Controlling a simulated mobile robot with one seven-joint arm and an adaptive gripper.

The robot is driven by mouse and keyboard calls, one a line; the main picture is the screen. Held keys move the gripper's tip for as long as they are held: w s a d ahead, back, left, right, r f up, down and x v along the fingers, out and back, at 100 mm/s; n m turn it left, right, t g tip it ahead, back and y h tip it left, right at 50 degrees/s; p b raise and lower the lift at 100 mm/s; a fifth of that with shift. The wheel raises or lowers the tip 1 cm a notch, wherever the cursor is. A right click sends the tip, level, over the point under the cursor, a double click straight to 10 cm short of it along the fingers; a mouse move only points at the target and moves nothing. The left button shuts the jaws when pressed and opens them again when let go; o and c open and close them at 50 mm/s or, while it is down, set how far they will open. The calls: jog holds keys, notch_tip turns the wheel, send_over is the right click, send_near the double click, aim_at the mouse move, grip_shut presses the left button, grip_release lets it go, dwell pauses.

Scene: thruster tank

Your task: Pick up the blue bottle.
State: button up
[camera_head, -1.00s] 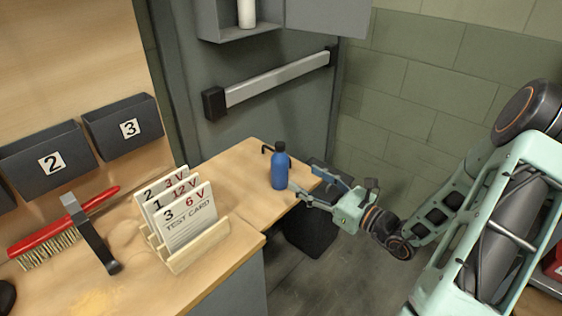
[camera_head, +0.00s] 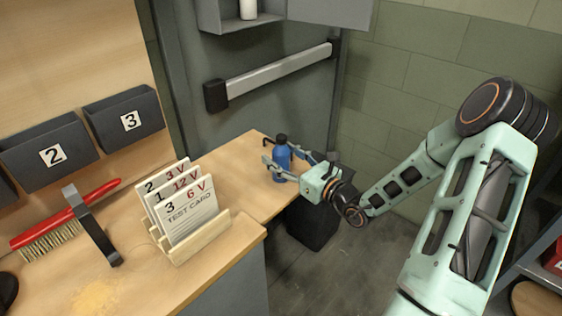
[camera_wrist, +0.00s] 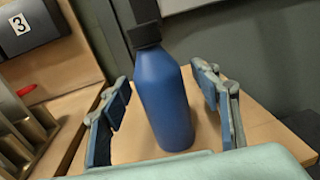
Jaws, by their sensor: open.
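The blue bottle (camera_head: 281,160) with a black cap stands upright on the wooden bench near its right end. It also shows large in the wrist view (camera_wrist: 164,100), between the two fingers. My gripper (camera_head: 283,158) is open, one finger on each side of the bottle. In the wrist view my gripper (camera_wrist: 160,105) shows a visible gap between the bottle and each finger. The left finger is a little farther from the bottle's body at its base than its pad is higher up.
A wooden rack of test cards (camera_head: 187,213) stands on the bench, left of the bottle. A red-handled brush (camera_head: 60,226) and a dark-handled tool (camera_head: 92,228) lie farther left. A black hooked object is behind the bottle. A grey door with a push bar (camera_head: 275,75) is behind.

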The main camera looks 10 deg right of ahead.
jog(key=shift+c, duration=0.6)
jog(key=c, duration=1.2)
jog(key=shift+c, duration=0.5)
jog(key=shift+r, duration=0.2)
